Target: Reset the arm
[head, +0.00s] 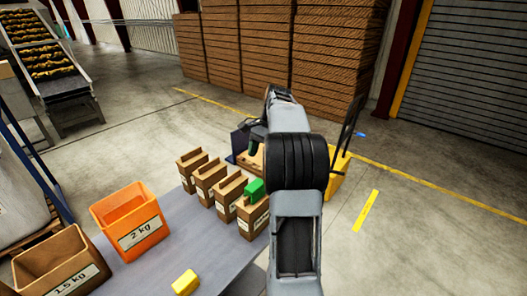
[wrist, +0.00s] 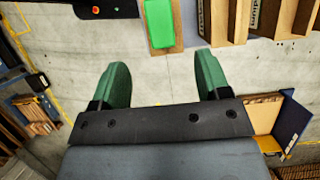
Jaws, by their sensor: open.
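My arm reaches forward over the right part of the table in the head view. My gripper (wrist: 162,88) shows in the wrist view with two green fingers spread wide apart and nothing between them. In the head view the gripper is mostly hidden behind my arm. A green block (head: 255,190) sits on the nearest of a row of brown boxes (head: 240,222). The green block also shows in the wrist view (wrist: 158,22), beyond the fingertips and apart from them.
An orange bin (head: 150,243) marked 2 kg and a brown bin (head: 85,277) marked 1.5 kg stand on the grey table (head: 165,268). A yellow block (head: 186,282) lies near them. Stacked wooden crates (head: 235,50) stand behind. Open floor (head: 430,240) lies at right.

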